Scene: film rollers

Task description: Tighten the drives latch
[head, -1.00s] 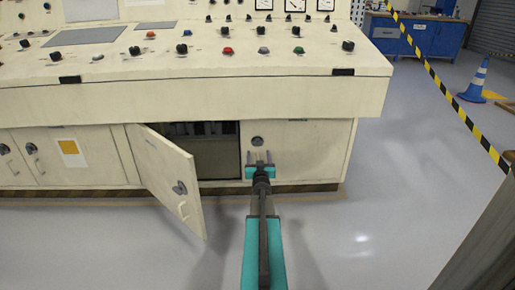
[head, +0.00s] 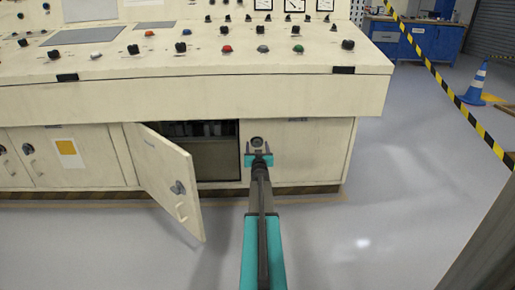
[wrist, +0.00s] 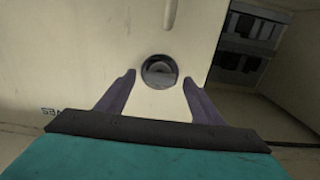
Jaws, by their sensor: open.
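The drives latch (head: 257,141) is a round dark knob on the closed cream door (head: 310,155) at the right of the cabinet. In the wrist view the latch (wrist: 159,71) is a grey recessed disc, with part of a dark label (wrist: 57,112) at lower left. My gripper (head: 258,148) is open in front of that door, its two purple fingers apart. In the wrist view my gripper (wrist: 160,82) has its fingertips on either side of the latch, a little below it. I cannot tell whether they touch the door. Nothing is between the fingers except the view of the latch.
A cabinet door (head: 168,178) with a handle stands open to the left, beside a dark opening (head: 212,155). The sloping control desk (head: 200,95) juts out above my gripper. A striped tape (head: 450,95) and a blue cone (head: 474,85) are at right.

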